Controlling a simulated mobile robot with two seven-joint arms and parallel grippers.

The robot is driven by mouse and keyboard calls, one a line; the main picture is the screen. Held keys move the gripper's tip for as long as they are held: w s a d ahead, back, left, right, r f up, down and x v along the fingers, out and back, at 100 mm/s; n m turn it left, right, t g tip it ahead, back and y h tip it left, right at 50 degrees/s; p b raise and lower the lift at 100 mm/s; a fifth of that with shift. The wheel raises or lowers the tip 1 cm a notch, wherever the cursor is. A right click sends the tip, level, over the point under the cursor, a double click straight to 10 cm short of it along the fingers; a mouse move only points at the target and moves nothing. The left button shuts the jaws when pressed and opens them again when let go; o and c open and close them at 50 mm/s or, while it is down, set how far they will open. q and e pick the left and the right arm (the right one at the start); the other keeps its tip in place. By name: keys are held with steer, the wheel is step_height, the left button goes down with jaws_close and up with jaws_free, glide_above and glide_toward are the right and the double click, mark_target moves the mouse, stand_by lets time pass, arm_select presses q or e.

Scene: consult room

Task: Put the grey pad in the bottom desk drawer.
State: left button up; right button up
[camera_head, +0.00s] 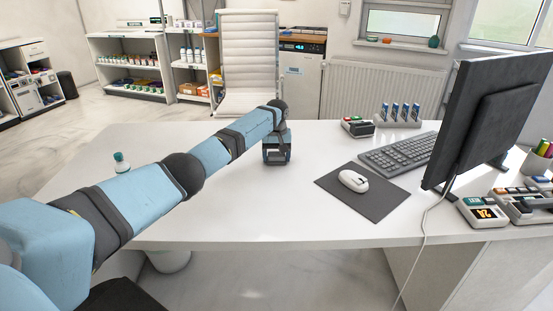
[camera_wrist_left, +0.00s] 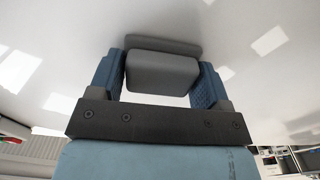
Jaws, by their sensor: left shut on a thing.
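My left gripper (camera_head: 276,156) reaches over the far middle of the white desk (camera_head: 225,205), pointing down. In the left wrist view, its two blue fingers (camera_wrist_left: 161,78) are shut on a grey, rounded, block-like thing, which I take as the grey pad (camera_wrist_left: 163,72). The pad sits between the fingers, close to the white desk top; I cannot tell whether it touches it. In the head view the pad is hardly visible inside the gripper. The bottom desk drawer is not visible; only a plain pale side of the desk shows at lower right. My right gripper is not in view.
A dark mouse mat (camera_head: 378,207) with a white mouse (camera_head: 353,181), a keyboard (camera_head: 400,153) and a monitor (camera_head: 490,115) stand to the right. A small bottle (camera_head: 121,164) stands at the desk's left. A white chair (camera_head: 249,60) is behind. The front middle of the desk is clear.

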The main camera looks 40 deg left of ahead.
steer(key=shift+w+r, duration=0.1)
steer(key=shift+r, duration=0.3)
arm_select(q)
steer(key=o, duration=0.9)
steer(key=shift+f, duration=0.15)
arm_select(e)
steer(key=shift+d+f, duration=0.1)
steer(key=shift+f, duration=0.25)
